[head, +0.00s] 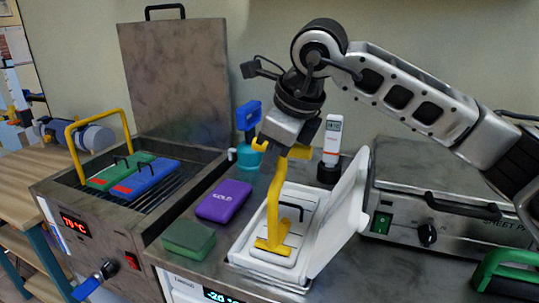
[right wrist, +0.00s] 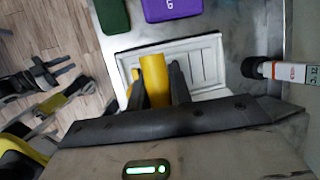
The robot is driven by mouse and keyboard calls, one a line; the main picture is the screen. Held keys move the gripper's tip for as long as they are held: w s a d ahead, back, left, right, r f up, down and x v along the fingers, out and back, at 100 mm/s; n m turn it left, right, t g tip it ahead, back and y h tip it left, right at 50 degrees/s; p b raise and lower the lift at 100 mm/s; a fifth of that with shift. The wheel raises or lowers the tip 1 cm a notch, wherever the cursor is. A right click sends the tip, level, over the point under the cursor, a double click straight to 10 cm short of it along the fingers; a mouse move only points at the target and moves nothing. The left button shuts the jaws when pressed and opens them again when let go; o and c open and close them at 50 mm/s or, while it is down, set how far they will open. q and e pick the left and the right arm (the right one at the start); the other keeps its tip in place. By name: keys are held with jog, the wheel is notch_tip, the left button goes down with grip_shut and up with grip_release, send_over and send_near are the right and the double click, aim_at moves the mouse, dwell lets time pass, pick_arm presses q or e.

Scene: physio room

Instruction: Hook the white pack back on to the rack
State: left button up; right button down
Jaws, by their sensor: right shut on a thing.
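The white pack (head: 292,228), with a thin dark loop on it, appears to lie in a white open-lidded box (head: 243,250) on the counter. My right gripper (head: 283,147) is shut on a yellow tool (head: 273,200) and holds it upright above the box. The tool's lower end shows over the pack; I cannot tell whether they touch. In the right wrist view the yellow tool (right wrist: 154,80) is between the dark fingers, in front of the box (right wrist: 207,65). The rack (head: 185,190) is in the steel bath at left. My left gripper is not in view.
A green pack (head: 120,172) and a blue pack (head: 152,180) lie on the rack, beside a yellow handle (head: 70,145). A purple pack (head: 224,200) and a green block (head: 188,240) sit between bath and box. A thermometer (head: 332,140) stands behind; a steel appliance (head: 400,225) is at right.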

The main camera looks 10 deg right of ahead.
pick_arm(q)
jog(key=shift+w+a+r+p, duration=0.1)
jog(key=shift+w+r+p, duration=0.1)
jog(key=shift+p, duration=0.6)
pick_arm(e)
jog(key=shift+w+d, duration=0.55)
jog(key=shift+w, duration=0.25)
jog(key=shift+w+d, duration=0.5)
jog(key=shift+w, duration=0.25)
jog(key=shift+w+d, duration=0.55)
jog(key=shift+w, duration=0.25)
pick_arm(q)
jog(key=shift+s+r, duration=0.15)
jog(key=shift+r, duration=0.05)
pick_arm(e)
jog(key=shift+r, duration=0.25)
